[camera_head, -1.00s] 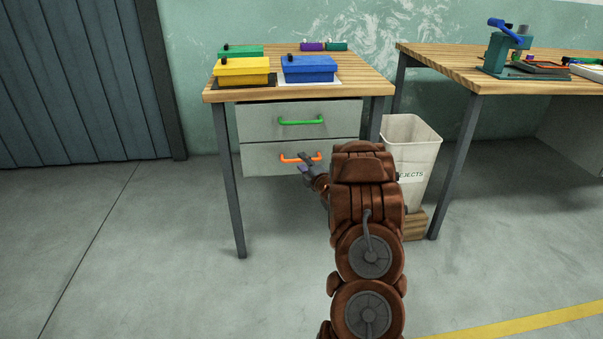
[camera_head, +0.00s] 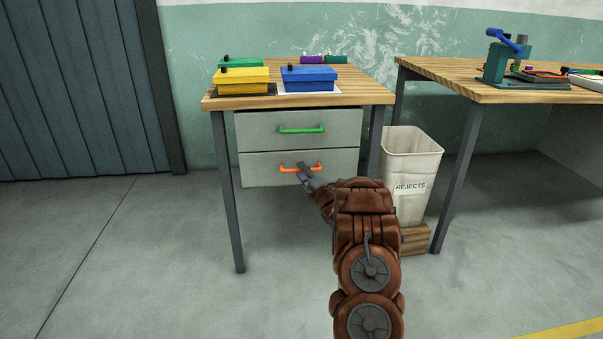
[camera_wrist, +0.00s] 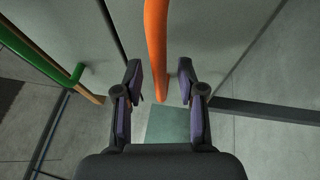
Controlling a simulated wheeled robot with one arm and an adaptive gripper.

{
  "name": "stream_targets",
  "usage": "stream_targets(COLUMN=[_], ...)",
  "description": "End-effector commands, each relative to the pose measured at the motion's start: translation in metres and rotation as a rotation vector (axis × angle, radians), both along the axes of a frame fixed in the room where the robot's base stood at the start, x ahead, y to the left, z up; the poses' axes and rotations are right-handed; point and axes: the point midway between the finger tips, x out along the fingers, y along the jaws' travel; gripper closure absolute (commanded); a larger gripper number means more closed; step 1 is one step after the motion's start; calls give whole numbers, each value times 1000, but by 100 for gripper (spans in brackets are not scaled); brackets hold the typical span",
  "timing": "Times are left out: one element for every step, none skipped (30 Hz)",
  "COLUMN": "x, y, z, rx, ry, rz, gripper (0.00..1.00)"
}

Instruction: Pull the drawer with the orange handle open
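The orange handle (camera_head: 287,169) is on the lower drawer (camera_head: 258,177) of the left table; this drawer looks shut in the head view. In the wrist view the orange handle (camera_wrist: 158,45) runs down from the top edge to between my fingertips. My gripper (camera_wrist: 160,78) is open, with one dark finger on each side of the handle and visible gaps. In the head view my gripper (camera_head: 304,174) is at the handle's middle and hides a little of it. Whether a finger touches the handle is unclear.
The upper drawer (camera_head: 258,127) has a green handle (camera_head: 300,129) and is shut. A white rejects bin (camera_head: 409,165) stands right of the drawers, near my arm. Table legs (camera_head: 227,195) flank the drawers. The floor at the left front is clear.

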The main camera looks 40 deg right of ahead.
Motion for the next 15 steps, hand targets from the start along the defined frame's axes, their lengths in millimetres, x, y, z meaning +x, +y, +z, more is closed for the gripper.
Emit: stream_targets(x=[4, 5, 7, 9, 9, 10, 11, 11, 12, 12, 12, 12, 11, 11, 11], y=[0, -1, -1, -1, -1, -2, -2, -2, -2, -2, -2, -2, -2, -2, -2], z=[0, 0, 0, 0, 0, 1, 1, 1, 1, 1, 2, 2, 2, 2, 2], rx=[0, 0, 1, 1, 2, 2, 2, 2, 2, 2, 2, 2, 2, 2, 1], ry=[-1, 0, 1, 1, 1, 2, 1, 1, 1, 1, 1, 1, 1, 1, 2], rz=[1, 1, 1, 1, 1, 1, 0, 0, 0, 0, 0, 0, 0, 0, 0], gripper=[61, 61, 61, 61, 61, 61, 61, 61, 61, 61, 61, 61, 61, 61, 61])
